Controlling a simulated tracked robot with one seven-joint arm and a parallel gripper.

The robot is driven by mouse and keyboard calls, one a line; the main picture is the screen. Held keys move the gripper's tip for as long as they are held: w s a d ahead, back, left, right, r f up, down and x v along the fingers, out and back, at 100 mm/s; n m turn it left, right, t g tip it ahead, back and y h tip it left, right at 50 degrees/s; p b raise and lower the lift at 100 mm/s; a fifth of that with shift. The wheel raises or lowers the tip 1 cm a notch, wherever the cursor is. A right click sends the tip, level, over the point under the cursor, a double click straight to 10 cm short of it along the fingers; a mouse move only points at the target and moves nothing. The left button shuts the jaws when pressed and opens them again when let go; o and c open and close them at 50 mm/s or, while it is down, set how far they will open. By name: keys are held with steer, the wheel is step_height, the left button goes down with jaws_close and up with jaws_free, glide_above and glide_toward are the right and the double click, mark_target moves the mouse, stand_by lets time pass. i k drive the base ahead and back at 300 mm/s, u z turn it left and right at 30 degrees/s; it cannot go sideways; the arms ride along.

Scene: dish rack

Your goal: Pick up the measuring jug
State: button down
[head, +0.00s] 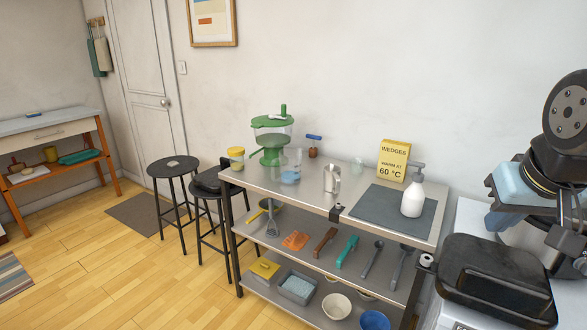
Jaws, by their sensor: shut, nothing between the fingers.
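A clear jug (291,168) with something blue low inside stands on the metal table top, in front of the green-lidded container. It looks like the measuring jug, but its markings are too small to read. A small metal pitcher (332,178) stands upright to its right. Part of my arm shows at the right edge, well to the right of the jug and apart from it. I cannot make out my gripper's fingers in this view. Nothing touches the jug from my side.
The table top (313,187) also holds a green-lidded container (272,137), a yellow-lidded jar (236,158), a yellow sign (394,160) and a white pump bottle (412,198) on a grey mat (379,212). Utensils and bowls fill lower shelves.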

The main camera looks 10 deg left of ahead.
mark_target(290, 160)
steer(key=u, duration=0.1)
steer(key=i, duration=0.15)
steer(key=u, duration=1.85)
steer(key=i, duration=4.05)
steer(key=z, duration=0.1)
